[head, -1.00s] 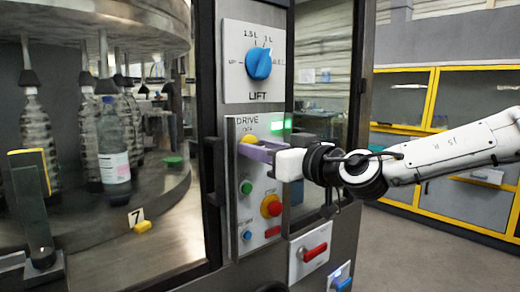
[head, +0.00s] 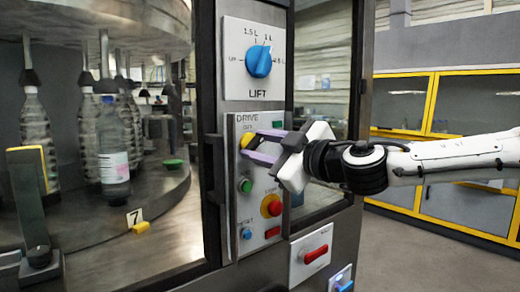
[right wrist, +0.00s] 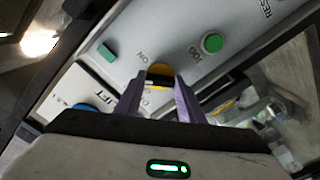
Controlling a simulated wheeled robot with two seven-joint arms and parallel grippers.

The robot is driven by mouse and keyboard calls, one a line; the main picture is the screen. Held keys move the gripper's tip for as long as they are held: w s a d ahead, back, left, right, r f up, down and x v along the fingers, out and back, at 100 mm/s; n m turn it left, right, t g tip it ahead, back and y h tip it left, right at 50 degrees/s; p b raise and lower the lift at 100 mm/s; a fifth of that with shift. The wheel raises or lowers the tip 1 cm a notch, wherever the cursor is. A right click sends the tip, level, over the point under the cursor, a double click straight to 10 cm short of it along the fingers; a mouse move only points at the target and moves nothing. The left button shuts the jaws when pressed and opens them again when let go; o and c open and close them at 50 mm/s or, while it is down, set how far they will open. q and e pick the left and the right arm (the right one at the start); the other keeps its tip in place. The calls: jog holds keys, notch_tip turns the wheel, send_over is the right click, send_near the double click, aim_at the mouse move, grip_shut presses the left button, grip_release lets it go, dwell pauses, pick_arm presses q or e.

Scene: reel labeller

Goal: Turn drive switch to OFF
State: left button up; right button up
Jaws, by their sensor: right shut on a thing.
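The drive switch (head: 246,140) is a yellow knob at the top of the DRIVE panel (head: 235,215), left of the right gripper in the head view. My right gripper (head: 256,147), with pale purple fingers, is shut on this knob. In the right wrist view the yellow knob (right wrist: 159,70) sits between the two fingertips (right wrist: 160,84), and the gripper looks rolled relative to the panel. The fingers partly hide the lettering round the knob. A rectangular green lamp (head: 277,125) beside the switch looks dark. My left gripper is out of view.
Below the switch are a green button (head: 246,186), a red stop button on yellow (head: 271,205) and a blue button (head: 247,234). The blue LIFT knob (head: 259,62) is above. Bottles (head: 113,150) stand in the machine at left. Floor at right is clear.

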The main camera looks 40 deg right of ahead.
jog(key=n, duration=0.4)
jog(key=shift+n, duration=0.3)
jog(key=shift+n+b, duration=0.3)
jog(key=shift+n, duration=2.2)
jog(key=o, duration=1)
jog(key=shift+o, duration=0.2)
jog(key=shift+s, duration=0.1)
jog(key=shift+s+d+r, duration=0.1)
jog(key=shift+s, duration=0.45)
jog(key=s+b, duration=0.1)
jog(key=s, duration=0.8)
jog(key=shift+d, duration=0.35)
